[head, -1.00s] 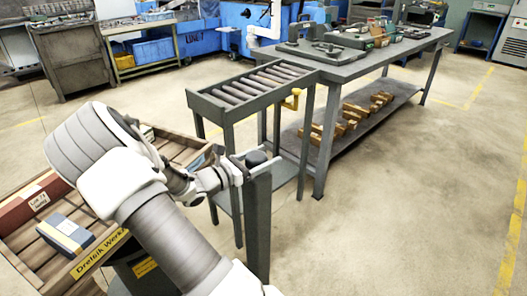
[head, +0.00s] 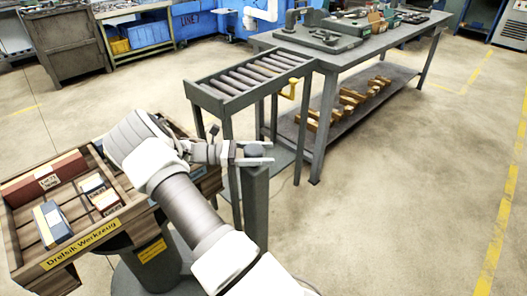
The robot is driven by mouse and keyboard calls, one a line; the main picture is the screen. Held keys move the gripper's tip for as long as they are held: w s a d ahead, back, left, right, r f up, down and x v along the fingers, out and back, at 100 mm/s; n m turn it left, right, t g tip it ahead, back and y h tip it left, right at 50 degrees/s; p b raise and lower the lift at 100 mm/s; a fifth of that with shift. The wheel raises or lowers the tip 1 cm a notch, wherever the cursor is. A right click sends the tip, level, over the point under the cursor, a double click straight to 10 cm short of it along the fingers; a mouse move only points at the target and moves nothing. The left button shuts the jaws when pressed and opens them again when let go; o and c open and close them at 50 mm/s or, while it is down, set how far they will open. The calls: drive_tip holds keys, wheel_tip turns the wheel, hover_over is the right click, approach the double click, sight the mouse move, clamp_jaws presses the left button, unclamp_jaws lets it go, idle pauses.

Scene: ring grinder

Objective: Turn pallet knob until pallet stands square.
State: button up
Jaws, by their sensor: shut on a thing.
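The pallet knob (head: 254,149) is a dark round cap on top of a grey post (head: 255,205) at the centre. My gripper (head: 257,153) reaches in from the left and is shut on the knob, one pale finger on each side. My arm hides the pallet's right part and some of the gap between pallet and post.
Boxes lie in the pallet, including a red one (head: 47,180) and a blue-grey one (head: 52,222). A roller conveyor (head: 205,97) stands just behind the post and joins a grey workbench (head: 335,60). The floor (head: 400,200) at the right is clear.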

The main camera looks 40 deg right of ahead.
idle(0.5)
drive_tip(key=o, duration=1.3)
drive_tip(key=shift+c, duration=0.2)
drive_tip(key=shift+a, duration=0.1)
drive_tip(key=p+v, duration=0.1)
drive_tip(key=v, duration=1.6)
drive_tip(key=shift+w, duration=0.25)
